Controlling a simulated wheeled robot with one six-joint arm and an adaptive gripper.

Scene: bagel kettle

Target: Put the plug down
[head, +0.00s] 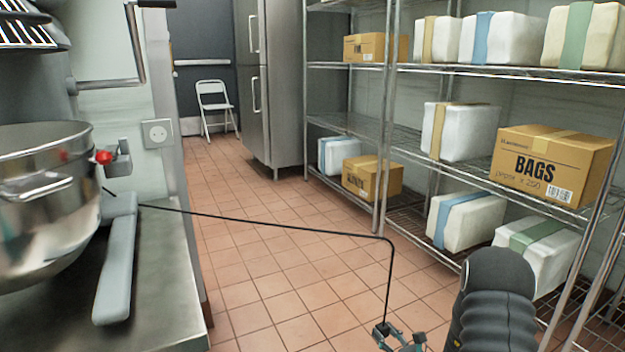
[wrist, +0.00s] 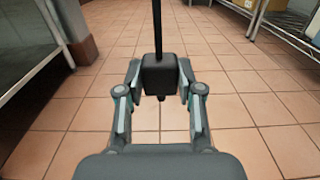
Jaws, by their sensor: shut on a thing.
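My gripper (wrist: 160,90) is shut on a dark plug (wrist: 160,74), held between its two fingers in the wrist view. The black cord (wrist: 157,25) rises from the plug. In the head view my gripper (head: 399,342) is at the bottom edge, above the floor, with the plug (head: 381,329) at its tips. The cord (head: 270,222) runs up from it, bends, and stretches left to the steel counter beside the mixer. The far end of the cord is partly hidden behind the mixer's grey foot. The plug's prongs cannot be made out.
A steel counter (head: 165,290) with a large mixer bowl (head: 40,190) stands at left, a wall socket (head: 157,133) above it. Wire shelves (head: 345,124) with boxes and wrapped packs line the right. The tiled floor (head: 265,265) between is clear. A white chair (head: 214,106) stands far back.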

